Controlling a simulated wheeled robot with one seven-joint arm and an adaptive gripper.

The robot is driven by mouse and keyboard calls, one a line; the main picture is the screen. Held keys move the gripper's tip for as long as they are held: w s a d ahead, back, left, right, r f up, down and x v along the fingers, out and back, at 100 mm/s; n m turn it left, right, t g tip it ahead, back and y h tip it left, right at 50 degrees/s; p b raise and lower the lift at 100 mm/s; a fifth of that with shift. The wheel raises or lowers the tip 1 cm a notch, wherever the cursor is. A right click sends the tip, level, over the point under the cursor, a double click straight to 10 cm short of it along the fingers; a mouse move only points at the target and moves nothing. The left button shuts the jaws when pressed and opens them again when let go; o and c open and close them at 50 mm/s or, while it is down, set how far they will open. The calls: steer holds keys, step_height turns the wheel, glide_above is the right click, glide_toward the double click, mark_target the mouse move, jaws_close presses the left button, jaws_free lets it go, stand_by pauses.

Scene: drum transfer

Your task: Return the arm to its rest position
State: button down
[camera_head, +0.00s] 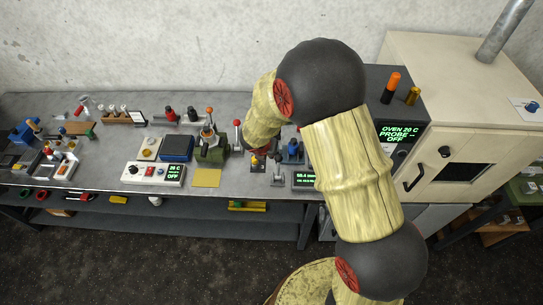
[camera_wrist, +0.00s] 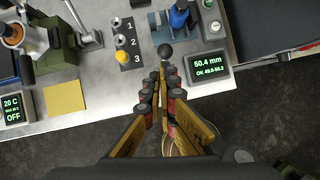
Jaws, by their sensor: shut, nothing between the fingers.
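My arm (camera_head: 350,165), with pale yellow links and dark grey round joints, rises at the right of the head view and bends over toward the bench. In the wrist view my gripper (camera_wrist: 162,76) is shut, with its fingertips together and nothing between them. It points at the front edge of the grey bench (camera_wrist: 85,105), close to a dark ball knob (camera_wrist: 165,50) in the picture. I cannot tell whether it touches the knob. In the head view the gripper is hard to make out beyond the arm's far end.
Near the gripper are a block numbered 1 to 3 (camera_wrist: 127,42), a display reading 50.4 mm (camera_wrist: 209,64) and a green device (camera_wrist: 55,45). An oven (camera_head: 465,165) stands right of the arm. Dark floor (camera_wrist: 255,110) lies open before the bench.

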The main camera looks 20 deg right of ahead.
steer(key=shift+w+a+r, duration=0.15)
steer(key=shift+r, duration=0.25)
stand_by(0.3)
steer(key=s+r+m+y+b, duration=0.1)
steer(key=s+r+m+b, duration=0.1)
steer(key=s+m+b, duration=0.5)
steer(key=s+d+r+m+y+b, duration=0.1)
steer(key=s+r+m+b, duration=0.2)
steer(key=s+m+b, duration=0.5)
steer(key=s+r+m+y+b, duration=0.1)
steer(key=s+m+b, duration=0.6)
steer(key=s+m, duration=0.8)
steer(key=shift+s+d+r+t+b, duration=0.2)
steer(key=shift+d+r+t+b, duration=0.15)
steer(key=shift+r, duration=0.4)
